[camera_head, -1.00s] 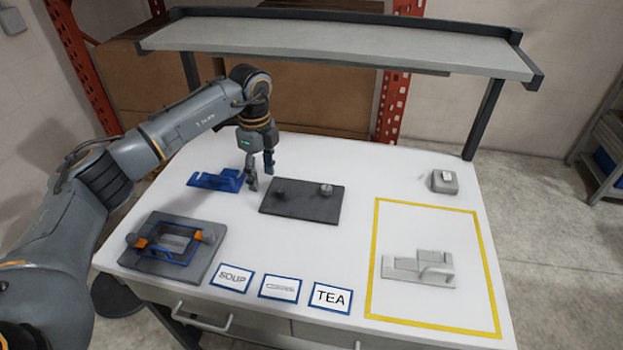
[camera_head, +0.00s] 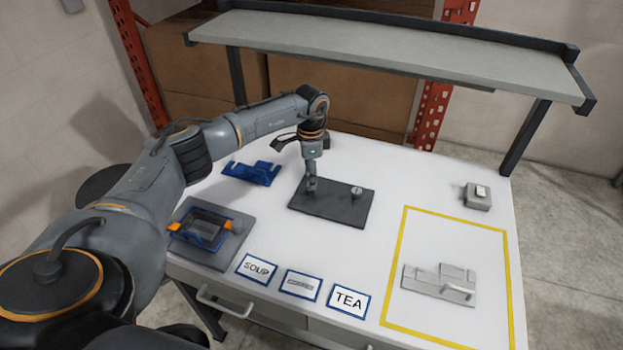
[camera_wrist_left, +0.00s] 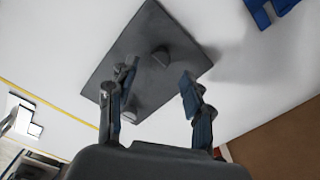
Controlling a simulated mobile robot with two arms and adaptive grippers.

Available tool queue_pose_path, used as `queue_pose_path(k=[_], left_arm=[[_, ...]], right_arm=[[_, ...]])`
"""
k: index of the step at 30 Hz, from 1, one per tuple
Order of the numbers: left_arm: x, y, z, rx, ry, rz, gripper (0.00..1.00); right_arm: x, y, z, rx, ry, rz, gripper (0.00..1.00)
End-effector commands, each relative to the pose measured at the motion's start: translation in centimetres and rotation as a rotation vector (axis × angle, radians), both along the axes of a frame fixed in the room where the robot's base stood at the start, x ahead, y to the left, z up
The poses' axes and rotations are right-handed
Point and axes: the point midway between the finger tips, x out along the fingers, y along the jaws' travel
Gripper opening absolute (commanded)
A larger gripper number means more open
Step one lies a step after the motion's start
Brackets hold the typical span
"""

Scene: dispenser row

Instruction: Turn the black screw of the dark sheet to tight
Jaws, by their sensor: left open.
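The dark sheet (camera_head: 332,207) lies flat on the white table, right of the blue bracket. A grey screw (camera_head: 357,190) stands on its right part. My left gripper (camera_head: 311,187) points down over the sheet's left part and hides the black screw in the head view. In the left wrist view, the sheet (camera_wrist_left: 150,25) lies beyond the open fingers of my left gripper (camera_wrist_left: 158,73). A dark screw (camera_wrist_left: 160,55), which looks like the black one, shows between the fingertips; contact cannot be told. Another screw is partly behind the left finger. My right gripper is out of view.
A blue bracket (camera_head: 251,173) lies left of the sheet. A grey plate (camera_head: 233,248) with a blue frame sits front left. Labels, a yellow-outlined area (camera_head: 393,262) with a grey part (camera_head: 440,282), and a small grey box (camera_head: 477,196) are also there. A shelf (camera_head: 390,47) spans the back.

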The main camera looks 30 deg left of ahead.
Motion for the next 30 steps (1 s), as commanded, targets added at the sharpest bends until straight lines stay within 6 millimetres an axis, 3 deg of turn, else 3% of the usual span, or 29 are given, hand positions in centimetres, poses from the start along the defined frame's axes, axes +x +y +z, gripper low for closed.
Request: queue_pose_path(k=[7,18,19,26,30], left_arm=[[0.0,-0.1,-3.2,-0.001,0.001,0.0,0.51],[0.0,0.0,-4.0,0.001,-0.001,-0.002,0.51],[0.0,0.0,-4.0,0.001,-0.001,-0.002,0.49],[0.0,0.0,-4.0,0.001,-0.001,-0.002,0.02],[0.0,0.0,-4.0,0.0,-0.001,-0.003,0.0]], right_arm=[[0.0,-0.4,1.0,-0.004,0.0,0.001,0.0],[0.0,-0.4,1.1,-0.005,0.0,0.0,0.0],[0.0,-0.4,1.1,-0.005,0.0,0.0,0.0],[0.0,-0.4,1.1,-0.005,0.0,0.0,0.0],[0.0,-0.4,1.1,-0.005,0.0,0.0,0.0]])
